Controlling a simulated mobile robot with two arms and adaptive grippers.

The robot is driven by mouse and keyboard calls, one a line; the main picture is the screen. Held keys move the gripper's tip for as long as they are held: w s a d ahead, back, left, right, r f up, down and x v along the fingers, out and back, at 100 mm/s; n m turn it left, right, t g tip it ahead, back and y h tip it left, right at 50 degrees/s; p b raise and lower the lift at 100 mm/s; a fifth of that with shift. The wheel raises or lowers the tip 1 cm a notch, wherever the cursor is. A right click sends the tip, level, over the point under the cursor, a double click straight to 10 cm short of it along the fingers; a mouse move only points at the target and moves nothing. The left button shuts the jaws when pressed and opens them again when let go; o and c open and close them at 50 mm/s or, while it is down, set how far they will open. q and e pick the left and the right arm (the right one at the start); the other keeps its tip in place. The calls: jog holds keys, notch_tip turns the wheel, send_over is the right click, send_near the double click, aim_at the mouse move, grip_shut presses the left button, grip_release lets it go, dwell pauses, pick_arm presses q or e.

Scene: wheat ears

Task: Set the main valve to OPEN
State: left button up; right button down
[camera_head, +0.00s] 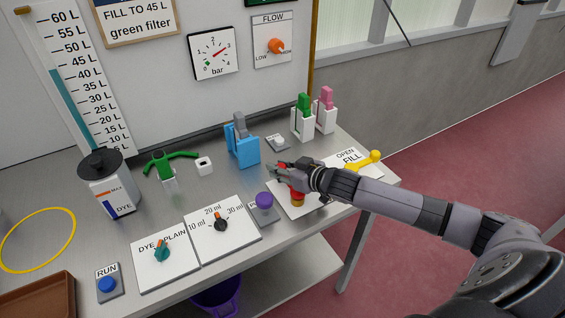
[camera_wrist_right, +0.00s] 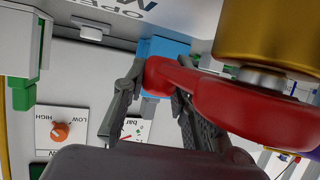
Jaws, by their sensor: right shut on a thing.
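The main valve has a red lever handle on a brass-coloured body. In the head view the red handle (camera_head: 297,193) shows partly under my right gripper (camera_head: 281,172), and the gripper hides much of its plate. In the right wrist view the red handle (camera_wrist_right: 240,105) reaches between the fingers of my right gripper (camera_wrist_right: 160,85), which is shut on it. The brass body (camera_wrist_right: 268,38) is at the upper right there. The word OPEN shows upside down on the plate (camera_wrist_right: 165,15) in the wrist view. My left gripper is not in view.
A yellow lever (camera_head: 362,161) on the OPEN/FILL plate lies close to my right forearm. A purple knob (camera_head: 264,201) is left of the valve. A blue holder (camera_head: 242,150) and a white holder with a green top (camera_head: 303,122) stand behind. The dial plates (camera_head: 222,226) lie further left.

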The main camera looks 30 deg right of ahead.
jog(key=shift+d, duration=0.1)
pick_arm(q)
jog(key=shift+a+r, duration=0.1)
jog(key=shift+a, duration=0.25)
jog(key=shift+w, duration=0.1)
pick_arm(e)
jog(key=c, duration=1.8)
grip_release()
jog(key=o, duration=0.4)
jog(key=shift+s, duration=0.1)
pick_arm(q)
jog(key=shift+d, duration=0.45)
pick_arm(e)
jog(key=shift+o, duration=0.5)
